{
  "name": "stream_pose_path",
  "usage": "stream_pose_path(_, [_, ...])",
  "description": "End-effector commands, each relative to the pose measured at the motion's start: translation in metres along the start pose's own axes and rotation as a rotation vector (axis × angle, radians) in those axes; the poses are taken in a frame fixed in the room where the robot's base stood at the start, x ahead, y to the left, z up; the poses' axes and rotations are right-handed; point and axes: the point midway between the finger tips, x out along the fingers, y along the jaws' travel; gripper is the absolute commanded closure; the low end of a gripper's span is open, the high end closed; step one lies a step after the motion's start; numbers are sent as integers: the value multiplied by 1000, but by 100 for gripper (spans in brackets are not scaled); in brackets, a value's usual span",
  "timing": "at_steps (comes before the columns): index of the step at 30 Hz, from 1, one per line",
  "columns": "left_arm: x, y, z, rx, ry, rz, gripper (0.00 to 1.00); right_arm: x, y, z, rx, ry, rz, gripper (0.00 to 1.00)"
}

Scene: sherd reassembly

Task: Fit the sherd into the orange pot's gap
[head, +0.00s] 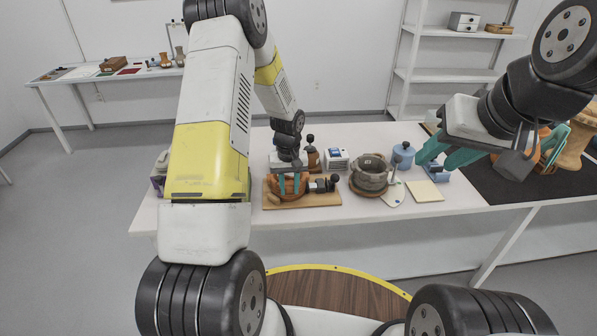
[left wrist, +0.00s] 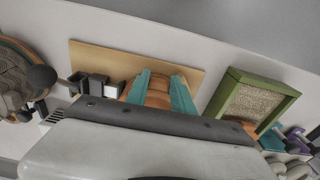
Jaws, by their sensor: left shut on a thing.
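The orange pot (head: 284,189) sits on a light wooden board (head: 330,199) near the table's front. My left gripper (head: 293,186) reaches down onto it from behind, its teal fingers over the pot. In the left wrist view its fingers (left wrist: 160,92) stand on both sides of an orange-brown piece (left wrist: 158,88), which appears to be the sherd. The gripper body hides most of the pot there, so the gap and how the piece sits in it cannot be seen. My right gripper (head: 440,158) is apart from the pot, at the right, with its fingers spread and nothing visible between them.
A dark fixture with a black knob (head: 328,184) stands on the board beside the pot. Right of it are a grey-brown pot (head: 370,174), a white palette (head: 393,194), a blue jar (head: 403,154) and a yellow pad (head: 425,191). A green-framed tray (left wrist: 221,97) shows in the left wrist view.

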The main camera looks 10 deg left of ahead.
Motion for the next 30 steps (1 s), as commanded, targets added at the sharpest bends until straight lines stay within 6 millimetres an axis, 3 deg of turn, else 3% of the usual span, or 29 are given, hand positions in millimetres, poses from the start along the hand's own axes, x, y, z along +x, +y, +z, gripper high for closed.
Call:
stream_pose_path(28, [3, 0, 1, 1, -3, 0, 100, 0, 0, 0, 0, 0, 0, 63])
stream_pose_path(29, [3, 0, 1, 1, -3, 0, 69, 0, 0, 0, 0, 0, 0, 63])
stream_pose_path(30, [3, 0, 1, 1, -3, 0, 62, 0, 0, 0, 0, 0, 0, 63])
